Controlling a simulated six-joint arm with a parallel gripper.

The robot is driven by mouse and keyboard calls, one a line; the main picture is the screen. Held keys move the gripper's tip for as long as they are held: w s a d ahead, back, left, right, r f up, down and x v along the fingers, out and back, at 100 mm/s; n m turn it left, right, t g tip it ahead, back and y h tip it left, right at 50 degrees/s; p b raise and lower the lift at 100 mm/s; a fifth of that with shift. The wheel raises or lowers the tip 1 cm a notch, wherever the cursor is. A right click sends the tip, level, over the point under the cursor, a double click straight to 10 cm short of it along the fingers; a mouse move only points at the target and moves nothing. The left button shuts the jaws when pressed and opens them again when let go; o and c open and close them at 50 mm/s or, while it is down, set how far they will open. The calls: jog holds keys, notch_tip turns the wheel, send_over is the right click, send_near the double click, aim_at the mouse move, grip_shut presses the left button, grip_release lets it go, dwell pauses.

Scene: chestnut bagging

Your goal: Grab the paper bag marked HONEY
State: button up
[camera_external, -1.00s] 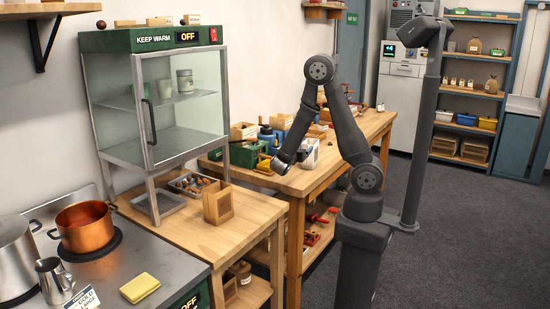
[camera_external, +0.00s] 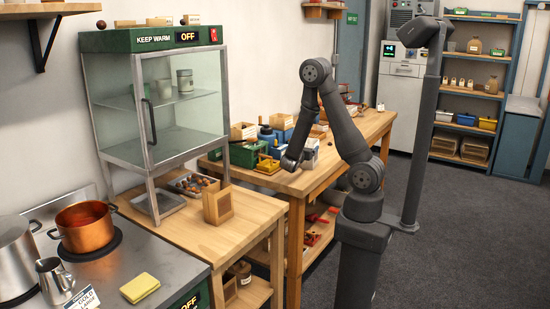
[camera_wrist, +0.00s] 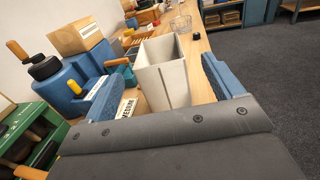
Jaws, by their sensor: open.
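A pale, open-topped bag or box-shaped container (camera_wrist: 163,78) stands upright on the wooden bench in the wrist view. No HONEY marking is readable on the side I see, so I cannot tell whether it is the HONEY bag. My gripper (camera_wrist: 166,68) is open, with a blue-padded finger on each side of the container and visible space between. A card reading MEDIUM (camera_wrist: 127,108) lies by the left finger. In the external view my gripper (camera_external: 290,164) is low over the near end of the bench, beside a whitish object (camera_external: 311,150).
Left of my gripper are a blue machine with a black knob (camera_wrist: 75,75), a cardboard-coloured box (camera_wrist: 76,36) and a green case (camera_wrist: 25,128). A clear glass (camera_wrist: 181,24) stands farther along the bench. The keep-warm cabinet (camera_external: 150,38) is on the neighbouring table.

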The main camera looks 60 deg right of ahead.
aim_at(313, 140)
jog(key=shift+w+d, duration=0.25)
jog(key=shift+d, duration=1)
jog(key=shift+w+d, duration=0.2)
jog(key=shift+d, duration=1)
jog(key=shift+w+d, duration=0.25)
jog(key=shift+d, duration=1)
jog(key=c, duration=1.3)
jog(key=shift+o, duration=0.2)
